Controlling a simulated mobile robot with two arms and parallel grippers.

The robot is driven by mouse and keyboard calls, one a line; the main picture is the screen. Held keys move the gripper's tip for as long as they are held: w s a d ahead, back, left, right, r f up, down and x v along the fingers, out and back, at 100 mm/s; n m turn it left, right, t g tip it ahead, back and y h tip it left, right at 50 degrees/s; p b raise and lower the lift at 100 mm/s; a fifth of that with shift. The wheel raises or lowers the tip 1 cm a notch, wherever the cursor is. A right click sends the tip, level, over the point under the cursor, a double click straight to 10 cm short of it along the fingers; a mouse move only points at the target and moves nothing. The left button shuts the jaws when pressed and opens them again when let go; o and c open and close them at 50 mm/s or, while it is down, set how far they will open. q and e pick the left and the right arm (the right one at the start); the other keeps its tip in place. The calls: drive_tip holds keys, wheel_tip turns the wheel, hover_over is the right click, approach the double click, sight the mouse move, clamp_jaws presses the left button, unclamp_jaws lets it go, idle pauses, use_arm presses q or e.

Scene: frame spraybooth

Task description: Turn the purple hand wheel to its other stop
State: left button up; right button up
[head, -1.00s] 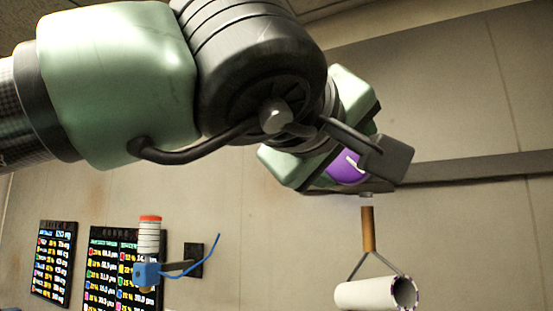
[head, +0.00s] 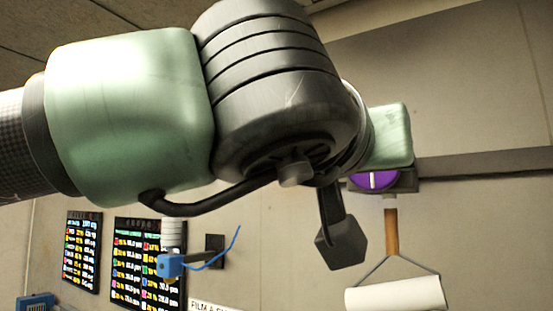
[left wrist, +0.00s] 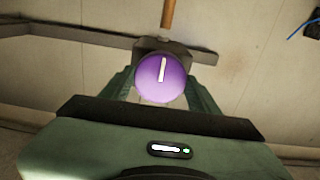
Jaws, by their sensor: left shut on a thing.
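The purple hand wheel (head: 362,182) is a round knob with a white line on its face. It sits on a dark bracket on the wall rail. The line stands near upright in the head view and slightly tilted in the left wrist view, where the wheel (left wrist: 151,85) shows at centre. My left gripper (left wrist: 160,93) is shut on the wheel, its green fingers on either side of the rim. In the head view only part of the gripper's green body shows above the wheel; my wrist hides the rest. My right gripper is not in view.
A paint roller (head: 395,294) with a wooden handle hangs below the wheel. A blue clamp (head: 170,264) on a wall arm and dark chart boards (head: 135,262) are at the lower left. The wall rail (head: 480,164) runs right from the wheel.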

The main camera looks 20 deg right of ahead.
use_arm(q)
drive_tip(key=shift+d+f, duration=0.1)
drive_tip(key=shift+f, duration=0.15)
drive_tip(key=o, duration=1.4)
drive_tip(key=shift+r, duration=0.15)
drive_tip(key=shift+s+a, duration=0.1)
drive_tip(key=shift+a, duration=0.1)
drive_tip(key=b+v, duration=0.3)
drive_tip(key=v, duration=0.4)
drive_tip(key=shift+s+a, duration=0.15)
drive_tip(key=shift+s, duration=0.05)
